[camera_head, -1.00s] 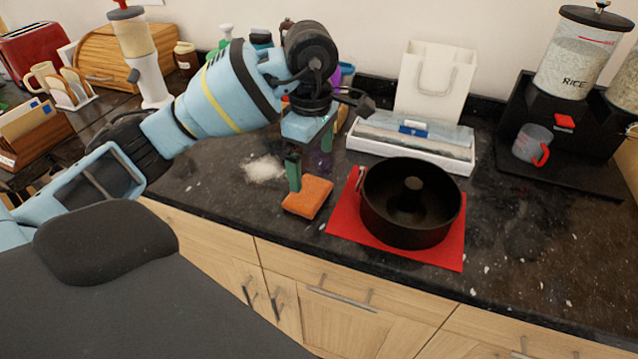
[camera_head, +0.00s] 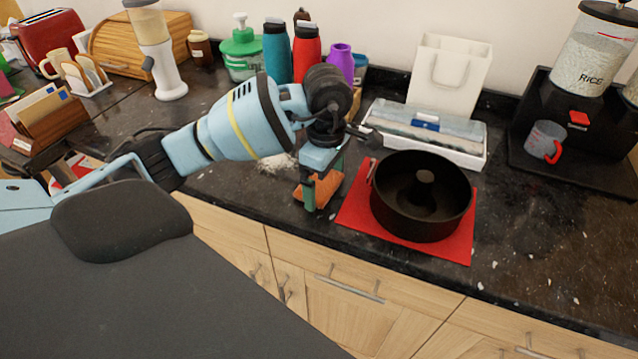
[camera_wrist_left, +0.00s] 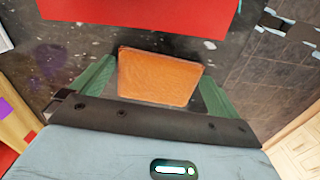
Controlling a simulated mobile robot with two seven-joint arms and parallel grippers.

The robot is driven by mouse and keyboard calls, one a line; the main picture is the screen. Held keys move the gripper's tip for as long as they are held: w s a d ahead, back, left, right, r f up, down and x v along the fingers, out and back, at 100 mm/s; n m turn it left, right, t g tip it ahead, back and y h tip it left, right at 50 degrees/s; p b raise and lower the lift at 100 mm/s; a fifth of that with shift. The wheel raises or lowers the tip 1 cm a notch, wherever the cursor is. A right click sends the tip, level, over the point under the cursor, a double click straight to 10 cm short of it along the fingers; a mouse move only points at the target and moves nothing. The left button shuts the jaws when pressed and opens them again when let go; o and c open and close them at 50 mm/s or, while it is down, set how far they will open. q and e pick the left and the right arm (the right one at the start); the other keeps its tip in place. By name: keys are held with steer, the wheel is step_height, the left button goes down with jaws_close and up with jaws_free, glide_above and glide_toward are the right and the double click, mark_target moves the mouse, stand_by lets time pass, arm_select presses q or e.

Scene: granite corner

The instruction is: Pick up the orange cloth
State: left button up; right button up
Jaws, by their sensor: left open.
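The orange cloth (camera_head: 325,186) is a thick folded block lying on the dark counter, left of the red mat, partly hidden by my left gripper in the head view. It also shows whole in the left wrist view (camera_wrist_left: 158,77). My left gripper (camera_head: 322,187) is open and points down over the cloth. In the left wrist view its two green fingers (camera_wrist_left: 158,85) stand on either side of the cloth. I cannot tell whether they touch it. My right gripper is not in view.
A black ring-shaped baking pan (camera_head: 421,196) stands on the red mat (camera_head: 458,240) just right of my gripper. Behind are bottles, a white box (camera_head: 430,130) and a paper bag (camera_head: 450,75). The counter's front edge is close.

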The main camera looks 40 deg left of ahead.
mark_target(323, 186)
arm_select(q)
steer(key=shift+f, duration=0.1)
steer(key=shift+c, duration=0.4)
steer(key=c, duration=0.6)
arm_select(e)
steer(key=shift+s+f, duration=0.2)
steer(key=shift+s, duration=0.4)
arm_select(q)
steer(key=shift+r, duration=0.55)
steer(key=shift+s+r, duration=0.2)
steer(key=shift+r, duration=0.45)
steer(key=shift+s+r, duration=0.15)
steer(key=shift+r, duration=0.45)
steer(key=s, duration=0.5)
steer(key=s+r+b, duration=0.1)
steer(key=s, duration=0.4)
steer(key=s+a, duration=0.1)
steer(key=s, duration=0.4)
steer(key=shift+s+r+b, duration=0.15)
steer(key=shift+r+b, duration=0.05)
steer(key=shift+b, duration=0.1)
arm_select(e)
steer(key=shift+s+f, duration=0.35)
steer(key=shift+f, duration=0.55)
